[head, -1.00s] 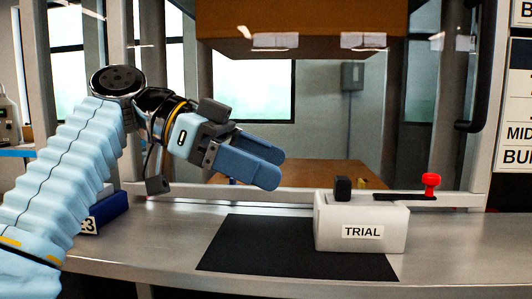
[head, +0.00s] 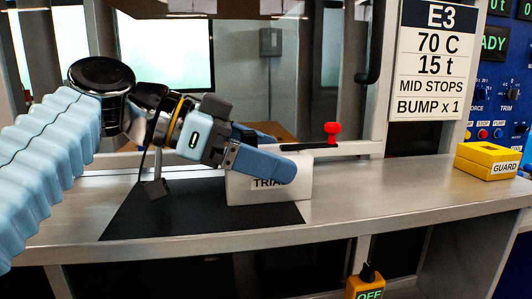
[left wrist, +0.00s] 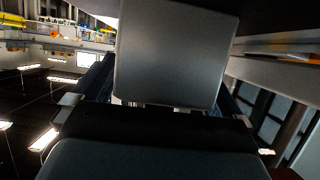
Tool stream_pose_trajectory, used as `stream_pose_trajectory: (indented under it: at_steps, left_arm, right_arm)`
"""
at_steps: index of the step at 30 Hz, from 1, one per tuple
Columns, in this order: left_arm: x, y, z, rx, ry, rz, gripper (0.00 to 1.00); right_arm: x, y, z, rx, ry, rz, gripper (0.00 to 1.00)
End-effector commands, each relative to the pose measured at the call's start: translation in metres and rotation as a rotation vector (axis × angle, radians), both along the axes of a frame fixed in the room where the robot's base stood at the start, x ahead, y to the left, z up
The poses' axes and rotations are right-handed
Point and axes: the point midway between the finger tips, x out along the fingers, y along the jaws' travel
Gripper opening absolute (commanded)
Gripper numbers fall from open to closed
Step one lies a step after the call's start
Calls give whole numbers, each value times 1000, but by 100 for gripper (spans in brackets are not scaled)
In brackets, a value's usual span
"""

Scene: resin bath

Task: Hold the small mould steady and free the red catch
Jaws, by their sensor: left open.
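The small mould (head: 290,190) is a white block marked TRIAL at the back edge of a black mat, partly hidden by my left gripper. The red catch (head: 332,132) is a red knob at the end of a dark bar (head: 318,145) on the frame's sill, behind and right of the mould. My left gripper (head: 284,152) has blue fingers, is open, and overlaps the mould's top in the head view. I cannot tell whether it touches the mould. In the left wrist view a grey block fills the middle; I cannot tell what it is. My right gripper is not in view.
The black mat (head: 150,215) lies on the metal bench (head: 400,188), which is clear right of the mould. A yellow GUARD box (head: 487,160) stands at the right end. An OFF switch box (head: 366,287) hangs below the front edge. A sign (head: 437,60) hangs behind.

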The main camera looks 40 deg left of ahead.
Motion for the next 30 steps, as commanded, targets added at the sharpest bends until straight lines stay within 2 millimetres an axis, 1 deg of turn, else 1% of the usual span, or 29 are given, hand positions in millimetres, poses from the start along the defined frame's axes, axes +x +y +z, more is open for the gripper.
stream_pose_trajectory:
  at_steps: [9,10,25,30]
  left_arm:
    - [3,-3,-2,1,1,0,100]
    - [3,-2,-2,1,1,0,98]
    - [3,-2,-2,1,1,0,22]
    - [2,-2,-2,1,1,0,21]
  right_arm:
    - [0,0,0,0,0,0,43]
    - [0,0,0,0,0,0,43]
    - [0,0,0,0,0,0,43]
    - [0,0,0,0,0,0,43]
